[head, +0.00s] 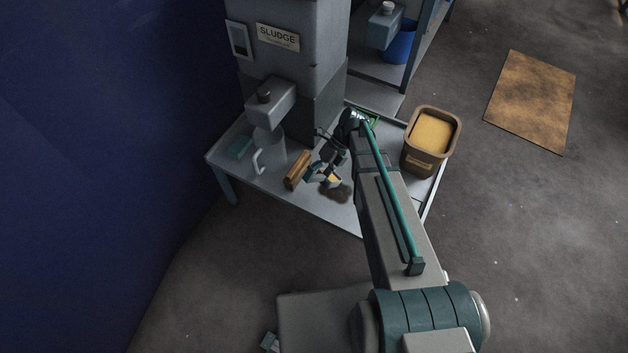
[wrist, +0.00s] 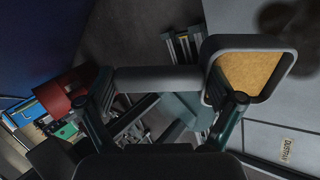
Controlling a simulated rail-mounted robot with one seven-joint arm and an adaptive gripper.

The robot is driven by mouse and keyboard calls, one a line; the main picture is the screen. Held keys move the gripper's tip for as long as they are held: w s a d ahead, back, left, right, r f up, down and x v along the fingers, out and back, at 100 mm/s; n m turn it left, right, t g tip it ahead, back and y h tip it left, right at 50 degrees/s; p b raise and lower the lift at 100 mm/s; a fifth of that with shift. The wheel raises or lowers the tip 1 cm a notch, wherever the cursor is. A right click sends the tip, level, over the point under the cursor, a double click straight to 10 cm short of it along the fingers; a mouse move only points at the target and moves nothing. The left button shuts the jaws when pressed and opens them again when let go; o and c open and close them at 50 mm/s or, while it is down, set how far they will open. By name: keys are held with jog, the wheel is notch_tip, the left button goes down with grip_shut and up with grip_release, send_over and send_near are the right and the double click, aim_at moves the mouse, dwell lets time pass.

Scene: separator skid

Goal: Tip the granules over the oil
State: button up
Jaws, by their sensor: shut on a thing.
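My gripper (head: 320,170) is shut on the grey handle of a scoop (wrist: 158,79), low over the grey tabletop (head: 335,216). The scoop's bowl (head: 333,181) holds tan granules (wrist: 250,74); it looks roughly level, with its rim facing the wrist camera. A dark oil patch (head: 341,193) lies on the tabletop right beside and below the bowl in the head view. In the wrist view the oil (wrist: 285,20) shows at top right, beyond the bowl. A brown bin of yellow granules (head: 432,134) stands at the table's right side.
A wooden-backed block (head: 298,170) stands just left of my gripper. A grey jug (head: 269,152) sits under the sludge unit's spout (head: 268,97). The sludge column (head: 300,75) rises behind. A brown mat (head: 531,101) lies on the floor at right.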

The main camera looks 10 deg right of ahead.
jog(key=shift+w+d+r+g+y, duration=0.3)
jog(key=shift+d+r+y, duration=0.1)
jog(key=shift+r+y, duration=0.1)
jog(key=shift+r+p, duration=0.35)
jog(key=shift+p, duration=0.15)
jog(key=d+y+p, duration=0.1)
jog(key=p, duration=0.1)
jog(key=w+r+g+y+p, duration=0.1)
jog(key=p, duration=0.1)
jog(key=d+y+p, duration=0.1)
jog(key=p, duration=0.1)
jog(key=shift+w+d+r+g, duration=0.25)
jog(key=shift+d+r+g, duration=0.05)
jog(key=shift+r+g, duration=0.1)
jog(key=shift+d+y, duration=0.1)
jog(key=shift+y, duration=0.2)
dwell(1.5)
